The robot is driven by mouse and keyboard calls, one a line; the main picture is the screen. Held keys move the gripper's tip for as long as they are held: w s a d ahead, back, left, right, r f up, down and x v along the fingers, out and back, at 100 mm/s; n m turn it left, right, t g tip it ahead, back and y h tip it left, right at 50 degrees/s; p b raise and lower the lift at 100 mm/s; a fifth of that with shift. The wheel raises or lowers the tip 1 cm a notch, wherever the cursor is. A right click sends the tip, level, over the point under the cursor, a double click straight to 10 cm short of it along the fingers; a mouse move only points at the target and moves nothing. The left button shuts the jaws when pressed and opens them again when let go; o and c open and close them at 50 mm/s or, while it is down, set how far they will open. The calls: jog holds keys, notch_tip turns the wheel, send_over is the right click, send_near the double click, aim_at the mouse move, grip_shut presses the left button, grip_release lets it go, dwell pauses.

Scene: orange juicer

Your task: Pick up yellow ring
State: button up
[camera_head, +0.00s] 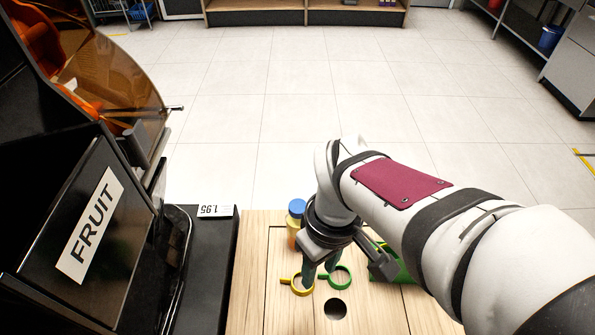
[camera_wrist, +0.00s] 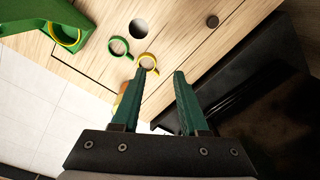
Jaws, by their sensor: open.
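A yellow ring (camera_head: 291,281) with a tab lies on the light wooden table (camera_head: 252,285) beside a green ring (camera_head: 348,283). In the wrist view the yellow ring (camera_wrist: 155,66) shows just beyond the tip of the left finger, with the green ring (camera_wrist: 111,48) to its left. My gripper (camera_head: 319,269) hangs above the rings with its fingers pointing down. In the wrist view my gripper (camera_wrist: 160,74) is open, with nothing between its dark green fingers. Whether the left finger touches the yellow ring I cannot tell.
A green holder (camera_wrist: 82,22) carries another yellow ring (camera_wrist: 65,42); my arm partly hides the holder in the head view. A blue-capped bottle (camera_head: 297,208) stands behind my gripper. A round hole (camera_head: 335,308) is in the tabletop. The black juicer (camera_head: 100,240) stands left.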

aim_at(287, 279)
jog(key=w+a+f+n, duration=0.5)
jog(key=w+n, duration=0.2)
jog(key=n, duration=0.3)
jog(key=shift+h, duration=0.3)
jog(key=f, duration=1.5)
jog(key=shift+a, duration=0.4)
grip_shut()
